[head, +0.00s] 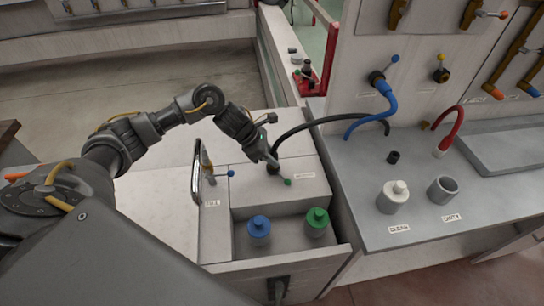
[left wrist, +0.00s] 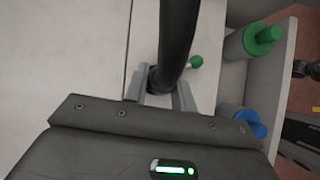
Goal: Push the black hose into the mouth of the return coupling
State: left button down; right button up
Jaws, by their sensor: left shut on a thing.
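The black hose (head: 318,122) arches from the right-hand counter over to the white box top. It rises thick and dark through the middle of the left wrist view (left wrist: 179,40). My left gripper (head: 268,160) is shut on the hose near its end, just above the box top; its grey fingers flank the hose in the left wrist view (left wrist: 165,92). The return coupling (head: 273,169) is a small dark fitting under the fingertips, beside a green-tipped lever (head: 287,182). Fingers and hose hide the mouth, so I cannot tell whether the hose end is inside. My right gripper is not in view.
A blue-capped bottle (head: 259,229) and a green-capped bottle (head: 317,220) stand in the open drawer (head: 275,259) in front. A blue-tipped lever (head: 230,173) is left of the coupling. A blue hose (head: 387,104) and a red hose (head: 456,120) hang at the right counter.

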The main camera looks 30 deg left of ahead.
pick_arm(q)
jog(key=shift+f+b, duration=0.3)
jog(key=c, duration=1.1)
grip_release()
jog(key=b+v, duration=0.2)
jog(key=v, duration=0.9)
jog(key=shift+f, duration=0.1)
